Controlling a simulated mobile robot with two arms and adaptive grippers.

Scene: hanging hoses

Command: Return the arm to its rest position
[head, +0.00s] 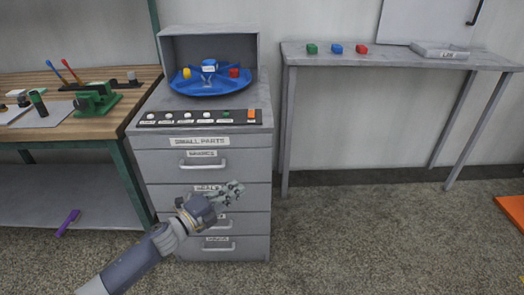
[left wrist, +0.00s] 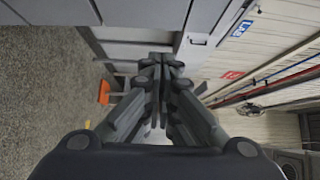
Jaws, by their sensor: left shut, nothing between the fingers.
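My left gripper (head: 232,190) is in front of the grey drawer cabinet (head: 160,165) in the head view, at the height of its middle drawers. Its arm comes in from the lower left. The gripper also fills the middle of the left wrist view (left wrist: 158,62), with its fingers together and nothing between them. It hides part of the drawer fronts and a label. I cannot tell from the picture whether it touches the cabinet. My right gripper is in neither view.
A blue tray (head: 190,92) with small coloured things sits on the cabinet top. A wooden workbench (head: 60,131) with a green vise (head: 97,100) stands left. A grey table (head: 390,56) bears three coloured blocks at right. Carpet (head: 360,240) is open at right; an orange thing (head: 513,208) lies at its edge.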

